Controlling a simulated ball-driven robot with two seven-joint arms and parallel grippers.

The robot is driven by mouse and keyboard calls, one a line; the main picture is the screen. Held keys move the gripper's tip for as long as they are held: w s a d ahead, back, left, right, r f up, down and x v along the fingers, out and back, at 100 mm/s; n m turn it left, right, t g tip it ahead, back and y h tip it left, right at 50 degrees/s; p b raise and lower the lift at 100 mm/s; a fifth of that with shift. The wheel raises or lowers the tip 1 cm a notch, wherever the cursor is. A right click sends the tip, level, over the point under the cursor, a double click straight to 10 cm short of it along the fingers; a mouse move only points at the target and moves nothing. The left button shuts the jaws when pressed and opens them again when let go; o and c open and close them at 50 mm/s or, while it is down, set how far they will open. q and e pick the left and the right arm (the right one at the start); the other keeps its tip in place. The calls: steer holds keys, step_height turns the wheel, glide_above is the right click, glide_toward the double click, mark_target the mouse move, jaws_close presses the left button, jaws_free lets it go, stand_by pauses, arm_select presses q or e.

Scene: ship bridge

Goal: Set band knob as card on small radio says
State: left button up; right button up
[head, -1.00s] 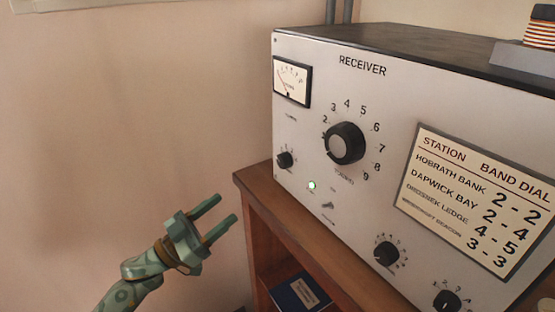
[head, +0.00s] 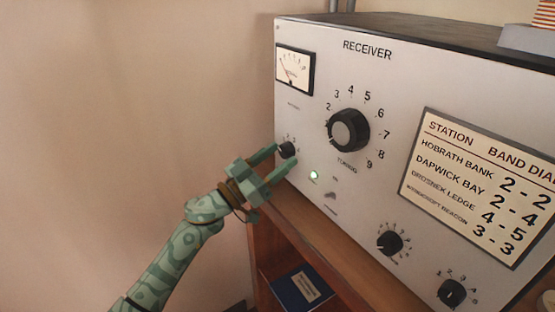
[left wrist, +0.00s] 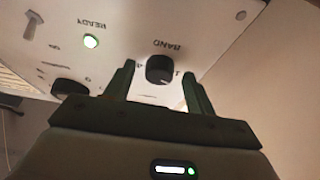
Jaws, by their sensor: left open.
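The black band knob (head: 287,150) is at the lower left of the receiver's pale front panel (head: 300,115). In the left wrist view the band knob (left wrist: 160,69) shows between my fingers under an upside-down "BAND" label; its exact setting is hard to read. My left gripper (head: 276,159) is open, with its fingertips close to the knob; I cannot tell whether they touch it. The left gripper (left wrist: 158,85) also shows open in the left wrist view. No small radio with a card is in view. My right gripper is not in view.
The receiver has a large tuning knob (head: 348,130), a lit green lamp (head: 314,175), a toggle switch (head: 331,196) and two lower knobs, (head: 389,243) and (head: 452,292). A station card (head: 478,185) lists bands and dials. A blue book (head: 301,288) lies below the wooden top. Left is clear.

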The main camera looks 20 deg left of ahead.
arm_select(q)
steer(key=shift+w+d+r, duration=0.1)
steer(key=shift+w, duration=0.05)
steer(key=c, duration=1)
